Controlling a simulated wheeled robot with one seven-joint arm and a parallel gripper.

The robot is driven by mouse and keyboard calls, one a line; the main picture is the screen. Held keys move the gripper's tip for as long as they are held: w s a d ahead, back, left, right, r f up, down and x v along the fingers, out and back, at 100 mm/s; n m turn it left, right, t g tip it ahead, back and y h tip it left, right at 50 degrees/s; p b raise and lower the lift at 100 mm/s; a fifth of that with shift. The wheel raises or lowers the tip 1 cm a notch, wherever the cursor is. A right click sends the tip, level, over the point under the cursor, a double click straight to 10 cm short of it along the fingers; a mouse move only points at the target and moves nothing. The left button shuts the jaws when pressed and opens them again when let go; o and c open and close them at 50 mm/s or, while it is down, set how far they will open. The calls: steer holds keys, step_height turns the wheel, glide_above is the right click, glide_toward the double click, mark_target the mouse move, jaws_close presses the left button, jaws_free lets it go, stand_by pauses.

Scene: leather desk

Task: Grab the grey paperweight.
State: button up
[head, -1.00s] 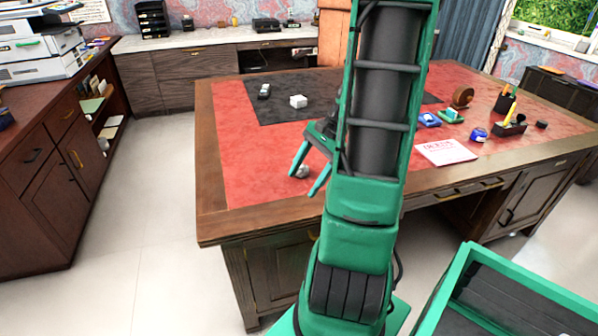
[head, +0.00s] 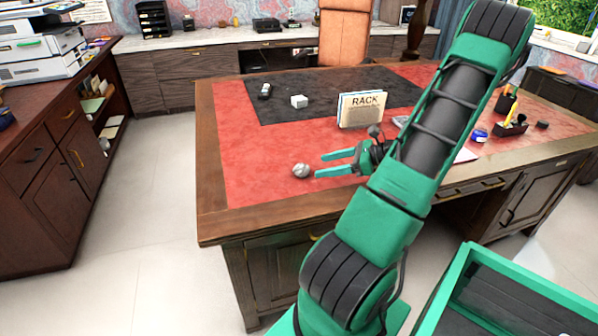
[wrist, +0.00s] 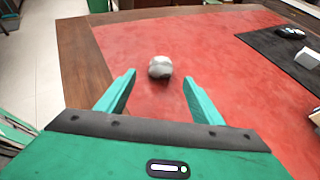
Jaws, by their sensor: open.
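The grey paperweight (head: 301,170) is a small rounded, mottled grey-and-white lump on the red leather of the desk (head: 245,178), near its left front part. My gripper (head: 328,164) is low over the desk to the right of the paperweight, its green fingers pointing left at it. In the wrist view the paperweight (wrist: 160,67) lies ahead of the fingertips, about centred between them. The gripper (wrist: 160,92) is open and empty, with red leather showing between its fingers.
A white block (head: 299,101) and a small black object (head: 265,91) lie on the dark mat (head: 325,88). A pen holder (head: 510,127) and a blue item (head: 480,135) are at the right. The leather around the paperweight is clear.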

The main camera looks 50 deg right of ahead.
mark_target(308, 167)
steer(key=shift+x, duration=3.9)
steer(key=shift+w+d+r, duration=0.1)
steer(key=shift+r, duration=0.1)
steer(key=shift+c, duration=0.6)
steer(key=c, duration=1.1)
